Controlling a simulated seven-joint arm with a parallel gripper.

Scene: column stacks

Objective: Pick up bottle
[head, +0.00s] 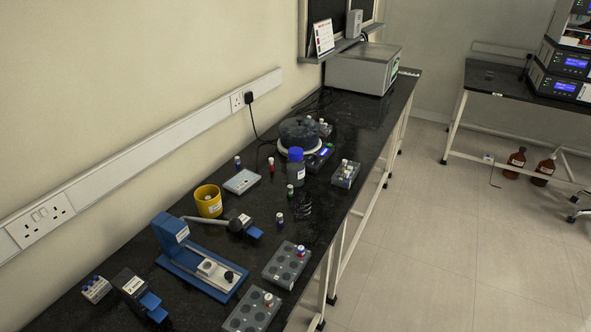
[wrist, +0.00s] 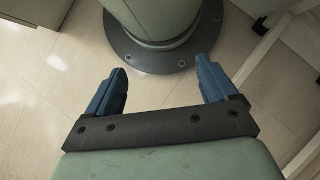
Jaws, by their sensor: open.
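A dark bottle with a blue cap (head: 295,173) stands upright on the black bench in the head view, in front of a round grey device. Two brown bottles, one (head: 515,162) beside the other (head: 544,169), stand on the floor under the far right bench. My gripper (wrist: 162,70) is open and empty in the wrist view, its two blue fingers apart above the tiled floor. No bottle shows in the wrist view. I cannot make out my gripper in the head view.
Small vials, including a green one (head: 290,191) and a red one (head: 271,164), stand near the blue-capped bottle. A yellow cup (head: 208,201), a blue apparatus (head: 195,262) and grey racks (head: 286,264) occupy the nearer bench. A metal box (head: 362,70) stands at the far end.

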